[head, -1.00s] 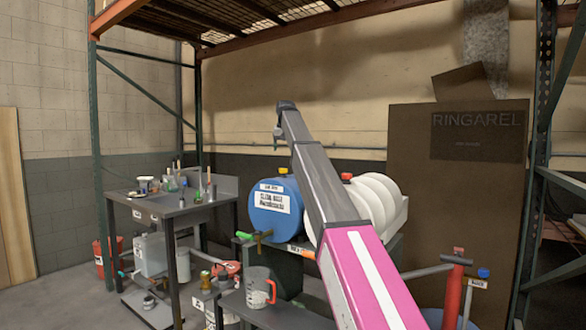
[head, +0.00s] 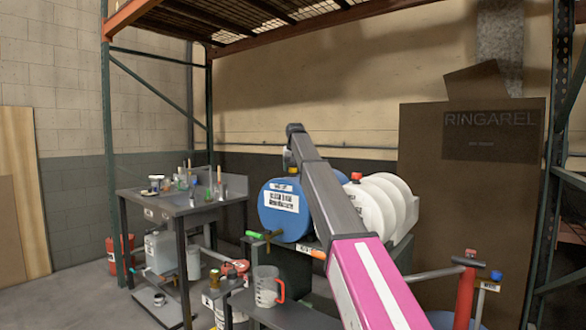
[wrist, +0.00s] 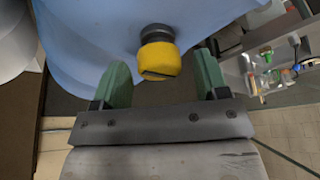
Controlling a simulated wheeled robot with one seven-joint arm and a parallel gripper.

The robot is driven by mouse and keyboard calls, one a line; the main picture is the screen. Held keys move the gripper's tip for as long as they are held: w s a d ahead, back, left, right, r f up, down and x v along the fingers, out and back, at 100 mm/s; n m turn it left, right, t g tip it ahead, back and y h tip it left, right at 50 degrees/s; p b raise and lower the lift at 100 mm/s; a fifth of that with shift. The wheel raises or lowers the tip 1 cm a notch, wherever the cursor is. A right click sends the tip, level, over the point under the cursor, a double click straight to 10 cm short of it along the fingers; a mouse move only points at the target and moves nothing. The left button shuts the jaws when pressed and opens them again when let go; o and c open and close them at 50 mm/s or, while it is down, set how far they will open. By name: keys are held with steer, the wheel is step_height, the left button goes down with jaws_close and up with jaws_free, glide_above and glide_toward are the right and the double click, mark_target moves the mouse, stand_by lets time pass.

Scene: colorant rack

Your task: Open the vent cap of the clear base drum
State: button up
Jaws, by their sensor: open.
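The clear base drum (head: 272,218) is a blue drum lying on its side on a stand, with a white label on its round end. Its yellow vent cap (wrist: 160,58) sits on a dark neck on top; it also shows small in the head view (head: 293,170). My gripper (wrist: 161,75) is open, with its two green fingers on either side of the cap in the wrist view. I see a gap at each side, and no finger touches the cap. In the head view my gripper is just above the drum top, mostly hidden by my arm.
A white ribbed drum (head: 378,205) with a red cap (head: 356,176) lies right of the blue drum. A clear jug (head: 266,288) with an orange handle stands below. A dark workbench (head: 165,209) with small items is at the left. A brown panel (head: 450,215) stands behind at right.

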steer(key=c, duration=0.9)
steer(key=shift+n, duration=0.4)
steer(key=n, duration=0.2)
steer(key=n+y, duration=0.1)
steer(key=n, duration=0.1)
steer(key=shift+g+y, duration=0.3)
steer(key=n+g+y, duration=0.1)
steer(key=n, duration=0.3)
steer(key=shift+w+d, duration=0.1)
steer(key=shift+w, duration=0.05)
steer(key=n, duration=0.2)
steer(key=n+g+y, duration=0.1)
steer(key=n, duration=0.2)
steer(key=shift+g, duration=0.3)
steer(key=shift+n+g, duration=0.8)
steer(key=shift+n, duration=1.2)
